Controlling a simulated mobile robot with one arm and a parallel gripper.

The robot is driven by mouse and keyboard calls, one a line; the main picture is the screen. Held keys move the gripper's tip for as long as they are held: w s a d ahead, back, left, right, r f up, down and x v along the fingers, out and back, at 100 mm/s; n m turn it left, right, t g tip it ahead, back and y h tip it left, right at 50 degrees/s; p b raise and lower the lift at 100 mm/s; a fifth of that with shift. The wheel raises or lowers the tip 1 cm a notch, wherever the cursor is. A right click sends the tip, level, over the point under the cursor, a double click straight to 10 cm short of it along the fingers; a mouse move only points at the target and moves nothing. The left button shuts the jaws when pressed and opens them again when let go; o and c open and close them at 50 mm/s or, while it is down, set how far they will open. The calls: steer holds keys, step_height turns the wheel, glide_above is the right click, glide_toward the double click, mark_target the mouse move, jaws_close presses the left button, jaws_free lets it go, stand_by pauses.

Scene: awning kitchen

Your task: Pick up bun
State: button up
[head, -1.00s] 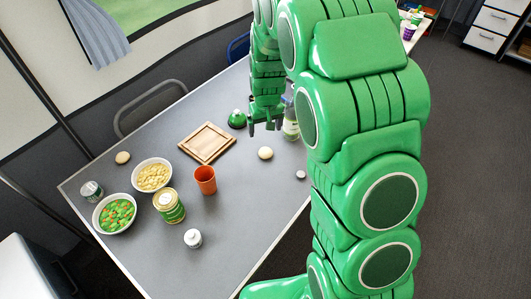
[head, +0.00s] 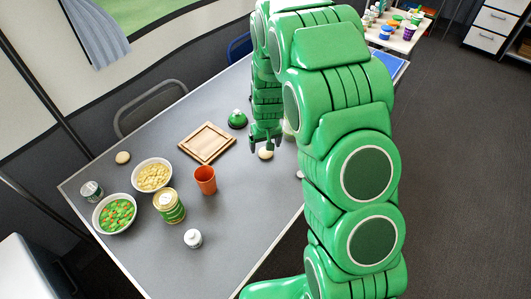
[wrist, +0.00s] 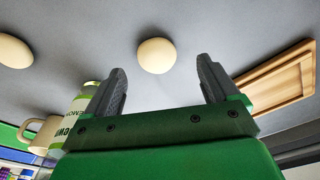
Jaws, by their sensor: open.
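A pale round bun (head: 266,154) sits on the grey table, right of the wooden tray. My gripper (head: 263,147) hangs over it in the head view, close to it and partly covering it. In the wrist view, the bun (wrist: 155,55) shows centred between the two fingers and beyond their tips. My gripper (wrist: 158,85) is open with nothing between its fingers. A second pale round thing (wrist: 14,50) shows at the left of the wrist view. Another bun-like round (head: 123,157) lies at the table's far left.
The wooden tray (head: 206,143) and a green-topped item (head: 237,119) are close to my gripper. A labelled bottle (wrist: 78,122) and a mug (wrist: 45,135) show in the wrist view. An orange cup (head: 205,180), a can (head: 169,207) and two bowls stand farther left.

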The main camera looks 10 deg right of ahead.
steer(key=shift+w+d+f, duration=0.1)
steer(key=shift+w+f, duration=0.15)
steer(key=shift+f, duration=0.85)
steer(key=shift+w+d+f, duration=0.1)
steer(key=shift+w+f, duration=0.1)
steer(key=shift+f, duration=0.85)
steer(key=c, duration=1.1)
steer(key=shift+r, duration=0.1)
steer(key=shift+c, duration=0.2)
steer(key=shift+r, duration=0.6)
steer(key=s+d+r, duration=0.1)
steer(key=s+r, duration=1)
steer(key=s, duration=0.3)
steer(key=shift+d+r, duration=0.2)
steer(key=shift+r, duration=0.1)
